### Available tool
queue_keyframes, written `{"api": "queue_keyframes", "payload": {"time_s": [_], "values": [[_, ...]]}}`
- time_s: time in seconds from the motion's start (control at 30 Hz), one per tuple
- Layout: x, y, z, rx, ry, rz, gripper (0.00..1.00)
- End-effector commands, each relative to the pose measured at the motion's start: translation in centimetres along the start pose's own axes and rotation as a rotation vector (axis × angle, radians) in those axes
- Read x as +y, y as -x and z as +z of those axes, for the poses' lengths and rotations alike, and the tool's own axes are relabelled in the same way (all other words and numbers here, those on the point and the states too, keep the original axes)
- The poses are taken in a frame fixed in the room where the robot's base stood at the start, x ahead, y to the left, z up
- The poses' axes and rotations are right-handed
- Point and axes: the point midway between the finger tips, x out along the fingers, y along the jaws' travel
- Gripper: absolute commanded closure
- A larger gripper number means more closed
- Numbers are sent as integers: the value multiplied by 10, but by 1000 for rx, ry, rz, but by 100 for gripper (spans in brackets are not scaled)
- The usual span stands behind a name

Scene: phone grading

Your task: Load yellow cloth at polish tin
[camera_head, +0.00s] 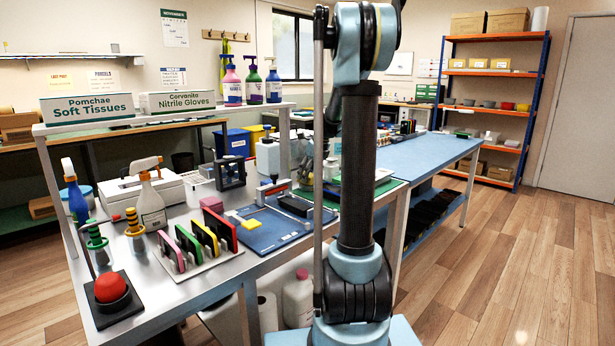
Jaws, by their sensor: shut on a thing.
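A small flat yellow piece (250,224), which may be the yellow cloth, lies on the left part of a blue mat (272,238) on the near bench. I cannot pick out a polish tin with certainty. My arm rises through the middle of the view and leaves it at the top. My gripper is not visible, so what it holds cannot be seen. The arm hides part of the benches behind it.
A rack of coloured upright slabs (205,240) stands left of the mat. A red dome on a black base (122,318) sits at the near left. Spray bottles (148,200) stand behind it. A blue-topped bench (432,150) extends right; the wooden floor (500,270) there is clear.

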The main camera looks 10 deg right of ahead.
Motion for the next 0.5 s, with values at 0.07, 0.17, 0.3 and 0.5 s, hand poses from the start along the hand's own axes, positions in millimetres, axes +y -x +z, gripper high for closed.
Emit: {"api": "queue_keyframes", "payload": {"time_s": [0.07, 0.17, 0.3, 0.5], "values": [[0, -1, 0, 0, 0, 0, 72], [0, -2, -1, 0, 0, 0, 72], [0, -3, -1, 0, 0, 0, 72], [0, -5, -2, 0, 0, 0, 72]]}}
